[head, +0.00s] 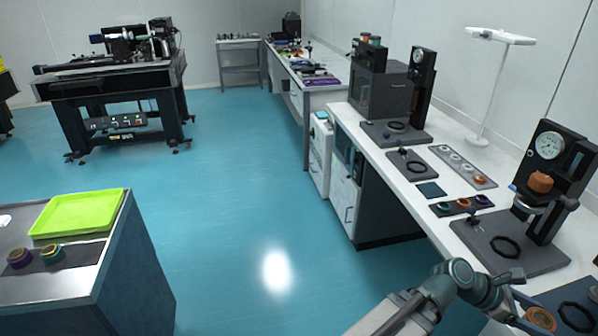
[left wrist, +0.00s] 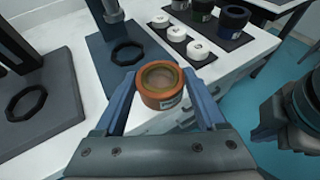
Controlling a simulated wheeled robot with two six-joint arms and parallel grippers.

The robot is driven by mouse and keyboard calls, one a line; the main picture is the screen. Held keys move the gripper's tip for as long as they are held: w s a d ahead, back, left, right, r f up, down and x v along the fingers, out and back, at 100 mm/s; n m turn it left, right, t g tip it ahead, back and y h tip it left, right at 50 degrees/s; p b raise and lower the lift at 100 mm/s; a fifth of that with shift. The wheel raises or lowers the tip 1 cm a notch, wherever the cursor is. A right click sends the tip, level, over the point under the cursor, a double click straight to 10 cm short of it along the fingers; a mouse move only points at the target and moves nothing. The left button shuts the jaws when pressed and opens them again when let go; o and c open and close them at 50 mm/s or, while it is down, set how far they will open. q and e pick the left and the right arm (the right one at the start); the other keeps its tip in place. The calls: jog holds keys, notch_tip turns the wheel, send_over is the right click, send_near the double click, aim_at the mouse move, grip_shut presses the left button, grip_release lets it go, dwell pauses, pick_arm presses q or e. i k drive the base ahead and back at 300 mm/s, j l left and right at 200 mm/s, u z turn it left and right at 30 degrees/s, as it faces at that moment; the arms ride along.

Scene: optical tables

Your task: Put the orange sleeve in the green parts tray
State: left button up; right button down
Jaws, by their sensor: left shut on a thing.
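The orange sleeve (left wrist: 163,101) is a short orange ring with a pale label, held between the blue fingers of my left gripper (left wrist: 165,98) in the left wrist view. It also shows at the bottom right edge of the head view (head: 540,318), partly cut off, above the dark base of a bench device. The green parts tray (head: 80,214) is a bright green, shallow, empty tray on the cabinet top at the left of the head view, far from my left gripper.
Two rings, one purple (head: 19,258) and one teal (head: 53,254), sit on a dark mat in front of the tray. Gauge stands (head: 550,150) and ring holders line the white bench (head: 400,160) at right. Open blue floor (head: 240,200) separates bench and cabinet.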

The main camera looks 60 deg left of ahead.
aim_at(81, 215)
jog(key=u, duration=3.1)
jog(key=i+l+u, duration=0.1)
jog(key=i+u, duration=0.3)
jog(key=i+l, duration=0.15)
jog(key=i, duration=0.3)
jog(key=i+l, duration=0.1)
jog(key=i, duration=0.4)
